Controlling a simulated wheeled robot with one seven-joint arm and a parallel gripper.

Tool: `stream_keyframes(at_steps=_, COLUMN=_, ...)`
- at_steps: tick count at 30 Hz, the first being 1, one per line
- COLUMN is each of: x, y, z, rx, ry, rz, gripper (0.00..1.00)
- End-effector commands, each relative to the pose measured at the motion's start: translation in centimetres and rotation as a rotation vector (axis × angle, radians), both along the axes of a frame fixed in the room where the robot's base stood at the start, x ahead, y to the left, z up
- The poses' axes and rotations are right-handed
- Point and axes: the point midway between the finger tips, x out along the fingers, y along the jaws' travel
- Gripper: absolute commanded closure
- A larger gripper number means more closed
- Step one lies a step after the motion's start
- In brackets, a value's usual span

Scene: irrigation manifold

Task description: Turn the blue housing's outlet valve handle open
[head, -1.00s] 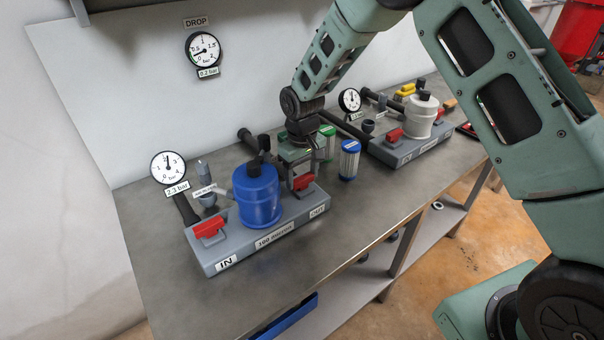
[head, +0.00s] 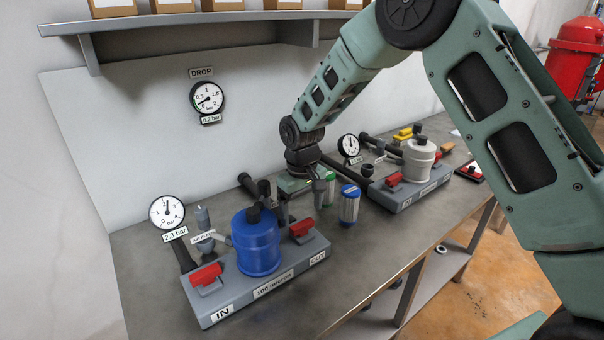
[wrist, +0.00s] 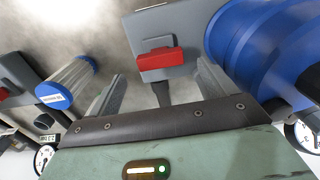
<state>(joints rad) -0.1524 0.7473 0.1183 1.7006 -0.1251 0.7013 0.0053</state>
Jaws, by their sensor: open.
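The blue housing (head: 258,245) stands upright on a grey block with IN and OUT labels. Its outlet valve handle (head: 301,228) is a red bar near the OUT end. In the wrist view the handle (wrist: 158,60) lies roughly crosswise in front of my fingers, and the housing (wrist: 270,50) is at the right. My gripper (head: 302,203) is open and empty, behind and above the handle in the head view. In the wrist view, its two fingers are spread to either side of the handle's line; contact is not visible.
A red inlet handle (head: 206,274) is at the IN end. A blue-capped cartridge (head: 349,204) and a green-capped one (head: 328,188) stand close right of my gripper. A white housing (head: 419,160) stands farther right. The front bench top is clear.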

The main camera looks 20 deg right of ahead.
Motion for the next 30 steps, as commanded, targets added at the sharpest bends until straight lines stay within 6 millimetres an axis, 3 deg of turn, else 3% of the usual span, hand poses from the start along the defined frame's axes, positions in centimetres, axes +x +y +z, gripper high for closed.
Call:
stream_keyframes(at_steps=9, x=0.1, y=0.0, z=7.7, rx=0.001, ry=-0.006, rz=0.0, gripper=0.16)
stream_keyframes(at_steps=15, x=0.0, y=0.0, z=11.3, rx=0.001, ry=-0.003, rz=0.0, gripper=0.16)
stream_keyframes(at_steps=21, x=0.0, y=0.0, z=13.1, rx=0.001, ry=0.0, rz=0.0, gripper=0.16)
stream_keyframes(at_steps=30, x=0.0, y=0.0, z=13.4, rx=0.0, ry=0.0, rz=0.001, gripper=0.16)
